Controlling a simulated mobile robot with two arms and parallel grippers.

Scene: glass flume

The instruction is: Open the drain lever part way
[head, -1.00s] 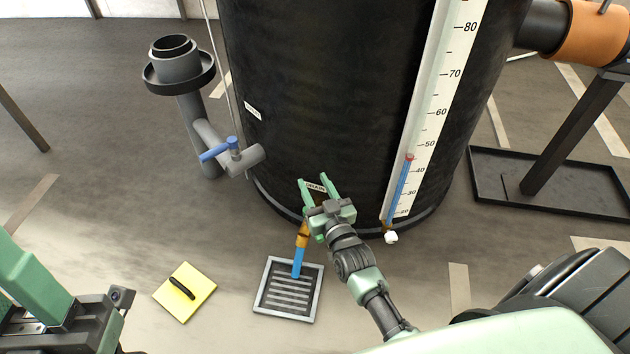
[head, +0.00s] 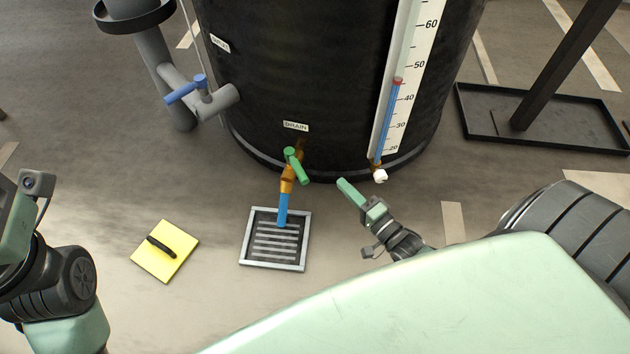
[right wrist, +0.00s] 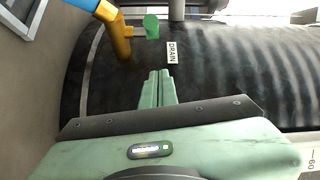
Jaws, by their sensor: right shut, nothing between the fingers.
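The green drain lever (head: 298,167) sits on a brass tap (head: 288,186) low on the black tank, under the DRAIN label (head: 296,126). It slants down to the right in the head view. A blue spout or stream (head: 283,210) runs from the tap down to the floor grate (head: 246,240). My right gripper (head: 345,185) is shut and empty, to the right of the lever and apart from it. In the right wrist view the lever (right wrist: 151,27) shows ahead of my shut fingers (right wrist: 159,78), near the label. My left arm is at the left edge, its fingertips out of view.
The level gauge (head: 408,80) on the tank has a red marker at about 45. A blue-handled valve (head: 186,88) is on a grey pipe at left. A yellow pad (head: 165,252) lies left of the grate. A black tray (head: 535,130) is at right.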

